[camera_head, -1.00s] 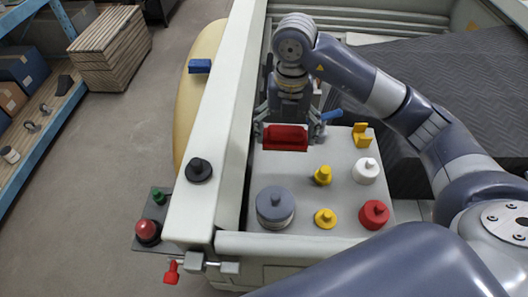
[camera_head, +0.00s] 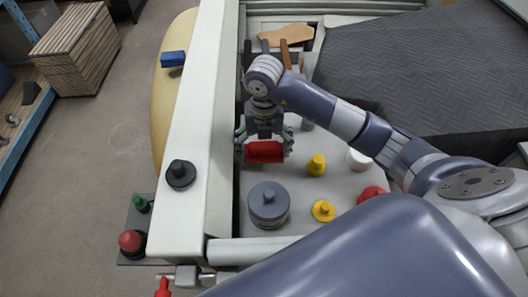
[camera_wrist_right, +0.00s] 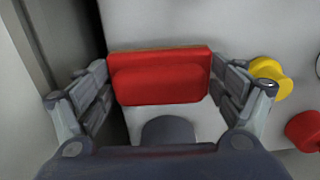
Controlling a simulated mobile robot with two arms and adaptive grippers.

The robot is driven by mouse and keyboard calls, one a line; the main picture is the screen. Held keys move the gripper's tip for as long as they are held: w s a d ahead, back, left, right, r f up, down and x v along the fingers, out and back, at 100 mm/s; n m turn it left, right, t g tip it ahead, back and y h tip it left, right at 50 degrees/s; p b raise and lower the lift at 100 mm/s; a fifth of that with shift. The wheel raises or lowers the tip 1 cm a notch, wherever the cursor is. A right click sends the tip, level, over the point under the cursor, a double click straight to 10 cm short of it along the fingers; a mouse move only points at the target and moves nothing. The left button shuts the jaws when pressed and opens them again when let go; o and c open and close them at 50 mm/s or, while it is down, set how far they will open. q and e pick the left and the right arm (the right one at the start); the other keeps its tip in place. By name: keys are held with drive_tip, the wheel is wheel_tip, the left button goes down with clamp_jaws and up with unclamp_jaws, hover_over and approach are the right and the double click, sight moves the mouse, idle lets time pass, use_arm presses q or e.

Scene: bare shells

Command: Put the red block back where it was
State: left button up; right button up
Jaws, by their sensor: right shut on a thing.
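The red block (camera_head: 265,152) is between the fingers of my right gripper (camera_head: 264,148), near the back left of the grey panel (camera_head: 330,195). The gripper is shut on it, with a finger at each end. In the right wrist view the red block (camera_wrist_right: 160,77) lies level across the picture between both fingers. Its underside is hidden, so I cannot tell whether it touches the panel or hangs just above it. My left gripper is not in view.
A grey knobbed cylinder (camera_head: 268,205) stands just in front of the block. Yellow knobbed pieces (camera_head: 316,165) (camera_head: 323,210), a white one (camera_head: 358,158) and a red one (camera_head: 371,194) stand to the right. A pale raised rail (camera_head: 200,130) runs along the left.

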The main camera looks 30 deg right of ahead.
sight(264, 155)
wheel_tip(264, 155, down, 3)
drive_tip(key=shift+f+p, duration=0.1)
drive_tip(key=shift+p, duration=0.3)
drive_tip(key=shift+f, duration=0.2)
drive_tip(key=o, duration=0.8)
drive_tip(key=shift+o, duration=0.2)
